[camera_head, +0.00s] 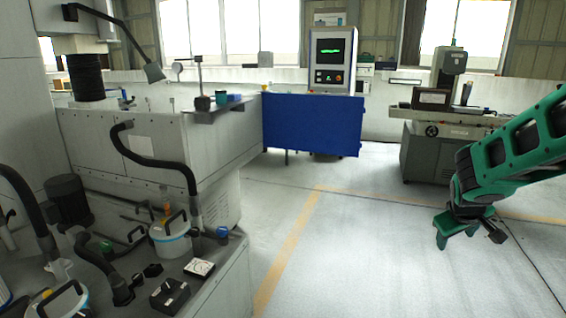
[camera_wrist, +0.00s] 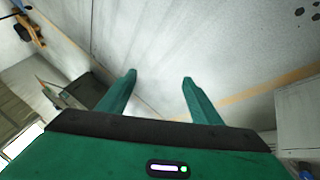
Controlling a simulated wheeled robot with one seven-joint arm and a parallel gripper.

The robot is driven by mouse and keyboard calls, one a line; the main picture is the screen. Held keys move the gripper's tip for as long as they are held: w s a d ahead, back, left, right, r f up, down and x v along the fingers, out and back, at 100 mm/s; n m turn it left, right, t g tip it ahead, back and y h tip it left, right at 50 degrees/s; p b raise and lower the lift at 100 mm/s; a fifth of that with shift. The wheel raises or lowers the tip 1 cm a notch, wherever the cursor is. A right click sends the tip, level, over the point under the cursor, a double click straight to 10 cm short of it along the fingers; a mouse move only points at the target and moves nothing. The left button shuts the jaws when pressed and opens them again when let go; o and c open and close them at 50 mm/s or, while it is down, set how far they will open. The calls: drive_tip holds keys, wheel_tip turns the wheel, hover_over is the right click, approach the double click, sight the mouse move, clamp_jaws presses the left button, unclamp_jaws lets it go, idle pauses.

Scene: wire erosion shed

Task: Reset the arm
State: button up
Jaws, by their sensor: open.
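My green arm reaches in from the right edge in the head view. My gripper (camera_head: 456,240) hangs over open floor, to the right of the workbench. In the wrist view its two green fingers (camera_wrist: 159,78) are apart with only pale floor between them. It holds nothing.
A workbench (camera_head: 238,270) at the lower left bears a white container (camera_head: 170,238), a black box (camera_head: 169,296) and a small dial instrument (camera_head: 199,267). A blue panel (camera_head: 312,125) and a control screen (camera_head: 334,50) stand behind. A grey machine (camera_head: 430,150) stands back right. The middle floor is clear.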

drive_tip(key=s+a+m+g+y, duration=0.1)
drive_tip(key=s+a+m, duration=0.1)
drive_tip(key=s, duration=0.9)
drive_tip(key=s+a+r+m+g+y, duration=0.1)
drive_tip(key=s+a+m+g+y, duration=0.1)
drive_tip(key=s, duration=0.9)
drive_tip(key=s+a+m+g+y, duration=0.1)
drive_tip(key=s+m, duration=0.3)
drive_tip(key=s, duration=0.7)
drive_tip(key=shift+a+r+g+y, duration=0.35)
drive_tip(key=shift+a+g, duration=0.25)
drive_tip(key=shift+g, duration=0.1)
drive_tip(key=shift+c, duration=0.7)
